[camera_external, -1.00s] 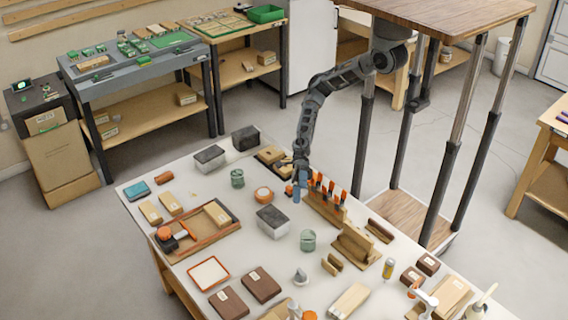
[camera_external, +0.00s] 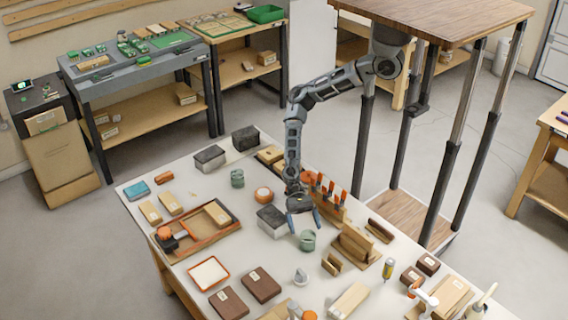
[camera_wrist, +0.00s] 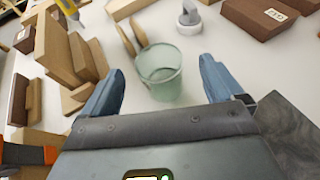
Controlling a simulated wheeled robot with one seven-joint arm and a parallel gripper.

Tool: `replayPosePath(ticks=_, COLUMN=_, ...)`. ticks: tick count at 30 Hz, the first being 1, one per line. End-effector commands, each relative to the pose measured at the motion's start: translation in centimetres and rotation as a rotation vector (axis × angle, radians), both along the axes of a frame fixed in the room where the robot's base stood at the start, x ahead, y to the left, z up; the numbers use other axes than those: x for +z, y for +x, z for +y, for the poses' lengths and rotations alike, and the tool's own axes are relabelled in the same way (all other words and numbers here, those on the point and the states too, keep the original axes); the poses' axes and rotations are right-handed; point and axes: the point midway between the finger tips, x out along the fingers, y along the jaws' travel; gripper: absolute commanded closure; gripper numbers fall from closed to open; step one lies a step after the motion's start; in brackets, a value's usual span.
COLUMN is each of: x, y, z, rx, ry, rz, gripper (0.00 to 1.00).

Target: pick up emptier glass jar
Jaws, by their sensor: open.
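Two green glass jars stand on the white table. The nearer jar (camera_external: 308,240) is just below my gripper (camera_external: 304,226) in the external view; the farther jar (camera_external: 237,178) stands further back on the left. In the wrist view the nearer jar (camera_wrist: 159,70) looks like clear green glass with an open top, and I see no clear contents in it. My gripper (camera_wrist: 160,92) is open, its blue fingers on either side of that jar's place in the picture, with nothing held. How full the farther jar is cannot be told.
A grey-topped box (camera_external: 272,220) stands left of the nearer jar. A wooden holder with orange-handled tools (camera_external: 325,200) and wooden blocks (camera_external: 355,245) stand close on the right. A grey knob-like piece (camera_external: 300,276) lies in front. Bare table shows around the jar.

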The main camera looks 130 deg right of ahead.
Motion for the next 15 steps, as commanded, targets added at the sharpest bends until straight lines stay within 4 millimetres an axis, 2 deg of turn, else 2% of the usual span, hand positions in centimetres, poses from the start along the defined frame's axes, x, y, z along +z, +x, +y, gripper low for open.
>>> replayPosePath(ticks=15, x=-2.3, y=2.2, z=5.3, rx=-0.001, ry=0.001, rz=0.004, gripper=0.06)
